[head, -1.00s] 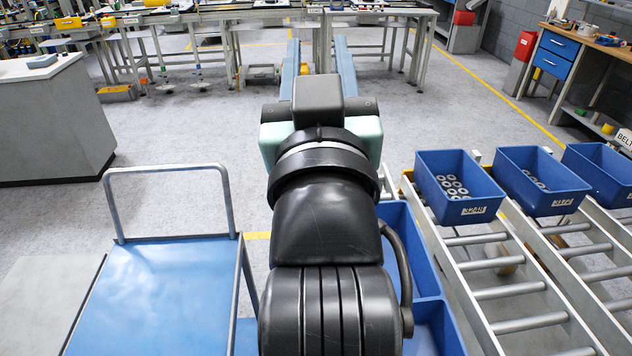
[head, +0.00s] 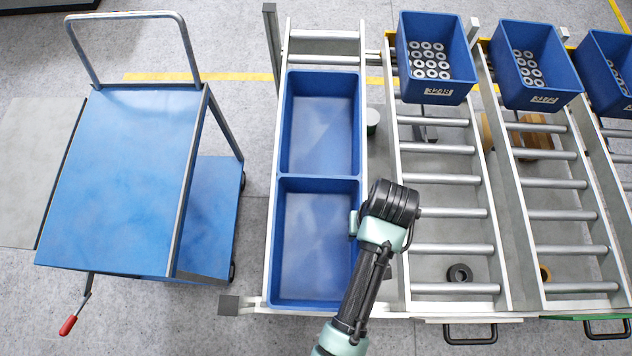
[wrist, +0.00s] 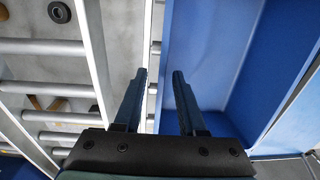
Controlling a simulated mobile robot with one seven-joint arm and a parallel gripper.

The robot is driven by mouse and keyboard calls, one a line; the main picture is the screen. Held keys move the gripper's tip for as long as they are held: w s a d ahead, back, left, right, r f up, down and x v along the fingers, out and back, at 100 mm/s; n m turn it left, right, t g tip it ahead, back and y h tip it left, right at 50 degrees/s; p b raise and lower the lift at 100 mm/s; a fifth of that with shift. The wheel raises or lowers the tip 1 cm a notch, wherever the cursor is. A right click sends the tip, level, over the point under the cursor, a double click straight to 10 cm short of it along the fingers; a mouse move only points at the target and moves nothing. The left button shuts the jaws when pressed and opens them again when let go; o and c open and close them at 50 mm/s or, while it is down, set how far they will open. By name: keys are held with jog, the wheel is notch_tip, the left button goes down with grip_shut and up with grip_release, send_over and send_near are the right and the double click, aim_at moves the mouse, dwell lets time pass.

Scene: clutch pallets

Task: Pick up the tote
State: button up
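Two empty blue totes sit end to end on the left roller lane: a far tote (head: 320,73) and a near tote (head: 275,240). My gripper (wrist: 159,73) is open, with its two blue fingers apart and nothing held between them. In the wrist view a blue tote wall (wrist: 215,45) lies under and beside the right finger, while the left finger is over the lane beside it. In the head view my arm's end is at the near tote's right edge, and its fingers are hidden. Whether they touch the tote cannot be told.
Blue totes of grey rings, one (head: 436,93) and another (head: 540,98), stand at the far ends of the right lanes. A blue cart (head: 125,180) with a raised handle stands left. A dark ring (head: 459,273) lies under the rollers. Floor shows between cart and lanes.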

jog(key=shift+w+a+f+p, duration=0.1)
jog(key=shift+a+f+p, duration=0.1)
jog(key=shift+f, duration=1.4)
jog(key=shift+a+f+p, duration=0.1)
jog(key=shift+f+p, duration=0.05)
jog(key=shift+f, duration=1.45)
grip_shut()
